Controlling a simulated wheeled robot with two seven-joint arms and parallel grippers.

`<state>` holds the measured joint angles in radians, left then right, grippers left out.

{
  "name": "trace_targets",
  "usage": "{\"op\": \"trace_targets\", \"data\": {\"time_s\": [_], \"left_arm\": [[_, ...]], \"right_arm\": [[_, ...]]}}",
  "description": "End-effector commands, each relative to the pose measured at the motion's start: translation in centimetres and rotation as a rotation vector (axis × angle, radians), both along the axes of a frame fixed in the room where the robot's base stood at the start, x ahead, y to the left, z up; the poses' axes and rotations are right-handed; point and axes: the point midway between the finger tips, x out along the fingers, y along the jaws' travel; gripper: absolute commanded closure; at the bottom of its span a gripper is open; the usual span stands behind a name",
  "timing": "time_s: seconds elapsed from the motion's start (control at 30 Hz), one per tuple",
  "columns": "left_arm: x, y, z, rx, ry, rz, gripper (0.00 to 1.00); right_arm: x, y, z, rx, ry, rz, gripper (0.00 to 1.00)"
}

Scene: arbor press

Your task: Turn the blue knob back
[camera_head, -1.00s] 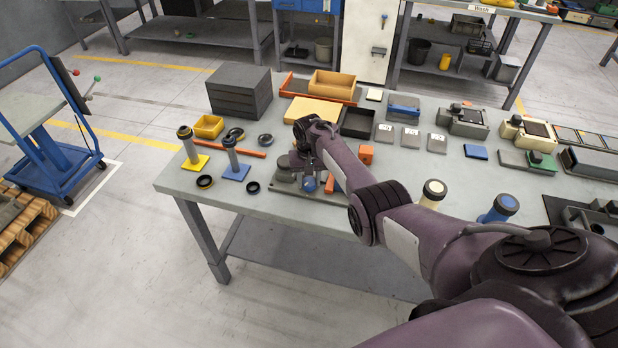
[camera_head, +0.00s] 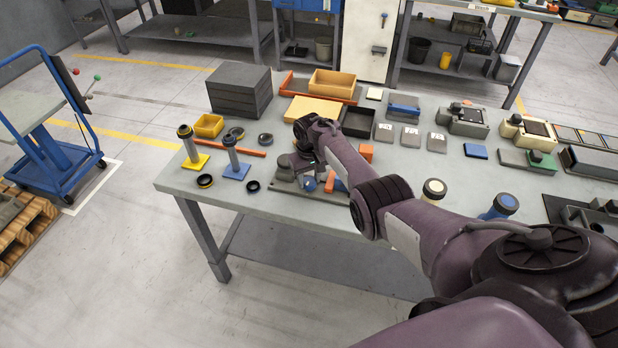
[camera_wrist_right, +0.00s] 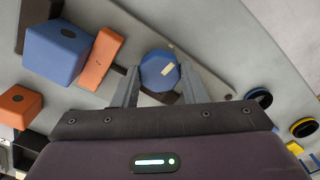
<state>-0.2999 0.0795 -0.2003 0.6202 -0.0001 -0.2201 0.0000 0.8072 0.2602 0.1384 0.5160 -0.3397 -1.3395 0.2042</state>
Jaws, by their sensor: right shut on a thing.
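The blue knob (camera_wrist_right: 160,80) shows in the right wrist view as a rounded blue piece with a pale yellow mark on its top. My right gripper (camera_wrist_right: 160,68) has its two fingers on either side of the knob and is shut on it. In the head view the knob (camera_head: 309,184) is a small blue spot on the fixture at the table's front edge. My right gripper (camera_head: 305,170) is over it there, its fingers mostly hidden by my wrist. My left gripper is not in view.
In the wrist view an orange bar (camera_wrist_right: 102,58) and a blue block (camera_wrist_right: 57,52) stand close left of the fingers. Black rings and posts on yellow (camera_head: 196,162) and blue (camera_head: 235,173) bases stand left on the table (camera_head: 180,180). Trays and blocks lie behind.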

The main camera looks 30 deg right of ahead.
Motion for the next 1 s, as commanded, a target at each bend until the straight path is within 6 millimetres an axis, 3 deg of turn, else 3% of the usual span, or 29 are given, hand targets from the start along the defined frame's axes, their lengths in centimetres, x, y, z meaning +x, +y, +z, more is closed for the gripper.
{"op": "trace_targets", "data": {"time_s": [0.1, 0.13, 0.3, 0.67, 1.0], "left_arm": [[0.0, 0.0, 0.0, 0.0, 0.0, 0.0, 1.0], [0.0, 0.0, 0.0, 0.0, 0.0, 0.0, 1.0], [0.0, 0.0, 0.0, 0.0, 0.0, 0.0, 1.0], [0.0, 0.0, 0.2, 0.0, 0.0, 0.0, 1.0], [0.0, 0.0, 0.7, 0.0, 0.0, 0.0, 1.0]], "right_arm": [[0.0, 0.0, 0.0, 0.0, -0.001, -0.001, 0.84], [0.0, 0.0, 0.0, 0.0, -0.001, -0.001, 0.6], [0.0, 0.0, 0.0, 0.0, -0.001, -0.002, 0.39], [0.0, 0.0, 0.7, 0.001, -0.001, -0.002, 0.39], [0.1, 0.0, 5.8, 0.001, -0.003, -0.001, 0.39]]}}
